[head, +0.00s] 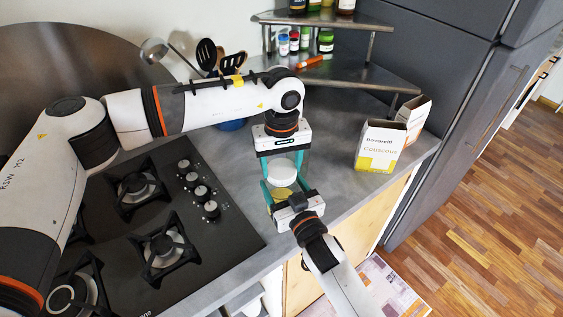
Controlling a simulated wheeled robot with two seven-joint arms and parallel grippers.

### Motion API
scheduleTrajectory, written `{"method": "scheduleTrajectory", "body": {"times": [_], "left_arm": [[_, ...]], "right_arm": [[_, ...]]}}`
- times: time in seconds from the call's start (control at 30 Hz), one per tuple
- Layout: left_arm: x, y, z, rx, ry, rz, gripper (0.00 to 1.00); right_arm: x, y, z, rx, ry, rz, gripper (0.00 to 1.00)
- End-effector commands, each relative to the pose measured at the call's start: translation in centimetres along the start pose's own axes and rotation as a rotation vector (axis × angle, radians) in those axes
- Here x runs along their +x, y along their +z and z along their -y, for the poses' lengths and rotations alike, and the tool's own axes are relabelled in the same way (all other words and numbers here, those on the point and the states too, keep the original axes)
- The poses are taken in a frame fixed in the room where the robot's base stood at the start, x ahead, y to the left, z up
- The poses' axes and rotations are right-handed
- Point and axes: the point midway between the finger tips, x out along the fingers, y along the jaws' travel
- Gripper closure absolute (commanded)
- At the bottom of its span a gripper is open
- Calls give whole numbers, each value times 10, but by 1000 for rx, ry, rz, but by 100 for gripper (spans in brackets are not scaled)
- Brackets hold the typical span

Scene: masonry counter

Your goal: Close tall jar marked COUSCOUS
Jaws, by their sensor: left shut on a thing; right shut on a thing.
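The tall jar (282,195) stands near the counter's front edge, with yellowish content showing. Its lower part and any marking are hidden by my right gripper. A round white lid (282,173) is at the jar's top. I cannot tell whether it rests on the rim or is just above it. My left gripper (281,172) reaches in from the back, its teal fingers shut on the lid's sides. My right gripper (283,196) reaches in from the front and is shut on the jar.
A couscous box (377,148) and another open box (413,118) stand at the right. A black gas hob (160,220) fills the left. A blue bowl (232,125) sits behind my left arm. A corner shelf (345,78) holds small jars.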

Motion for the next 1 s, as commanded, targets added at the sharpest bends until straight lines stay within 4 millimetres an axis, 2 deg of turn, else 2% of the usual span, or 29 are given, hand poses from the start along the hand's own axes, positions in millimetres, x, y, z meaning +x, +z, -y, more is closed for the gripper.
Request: {"method": "scheduleTrajectory", "body": {"times": [0.2,0.4,0.53,0.57,0.7,1.0], "left_arm": [[-1,1,0,493,-2,4,60],[-1,1,0,854,-1,4,60],[-1,1,0,839,-1,4,60],[-1,1,0,839,-1,4,38],[-1,1,0,838,-1,3,18],[-2,0,0,838,-1,1,18]], "right_arm": [[-1,-2,0,0,-1,-5,93],[-1,-2,0,0,0,-5,93],[-1,-2,0,0,0,-5,93],[-1,-2,0,0,0,-5,93],[-1,-2,0,0,0,-5,93],[-1,-2,0,0,0,-5,93]]}}
